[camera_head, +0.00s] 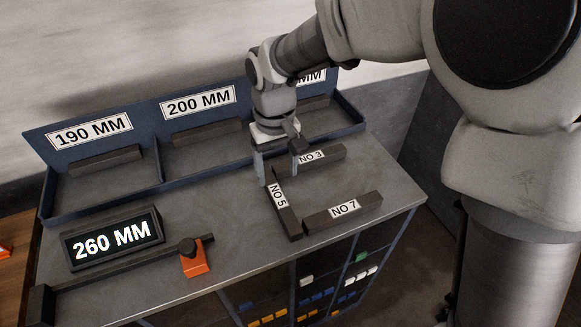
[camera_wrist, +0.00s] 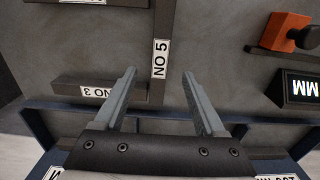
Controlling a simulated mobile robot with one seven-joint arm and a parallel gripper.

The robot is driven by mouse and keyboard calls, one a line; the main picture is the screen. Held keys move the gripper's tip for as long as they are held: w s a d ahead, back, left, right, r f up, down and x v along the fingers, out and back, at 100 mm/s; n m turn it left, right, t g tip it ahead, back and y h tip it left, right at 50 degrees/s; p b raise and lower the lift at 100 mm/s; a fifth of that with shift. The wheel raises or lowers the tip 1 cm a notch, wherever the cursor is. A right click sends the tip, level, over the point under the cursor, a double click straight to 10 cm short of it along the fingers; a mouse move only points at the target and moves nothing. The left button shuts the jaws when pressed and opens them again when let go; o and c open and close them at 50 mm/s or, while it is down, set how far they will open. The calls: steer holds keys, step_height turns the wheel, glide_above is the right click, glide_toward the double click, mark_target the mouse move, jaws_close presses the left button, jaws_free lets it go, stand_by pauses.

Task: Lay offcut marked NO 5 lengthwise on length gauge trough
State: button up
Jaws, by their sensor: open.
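The offcut marked NO 5 (camera_head: 280,199) is a dark straight bar with a white label, lying flat on the grey bench top. It also shows in the wrist view (camera_wrist: 161,57). My gripper (camera_head: 277,169) is open above its far end; in the wrist view the gripper (camera_wrist: 159,76) has one finger on each side of the bar. Whether the fingers reach down beside it, I cannot tell. The length gauge trough (camera_head: 120,270) is a long dark rail at the bench's front left, with an orange stop (camera_head: 195,262) near its right end. It looks empty.
Offcut NO 3 (camera_head: 322,157) lies close to the right of my gripper, and NO 7 (camera_head: 343,210) lies nearer the front. A blue rack (camera_head: 160,165) with labelled bays stands behind. A 260 MM display (camera_head: 113,240) stands behind the trough. Bare bench lies between NO 5 and the stop.

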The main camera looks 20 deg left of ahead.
mark_target(278, 195)
step_height(278, 195, down, 9)
steer(key=shift+w+a+r, duration=0.1)
steer(key=shift+r, duration=0.05)
jaws_close()
stand_by(0.6)
steer(key=shift+r, duration=0.1)
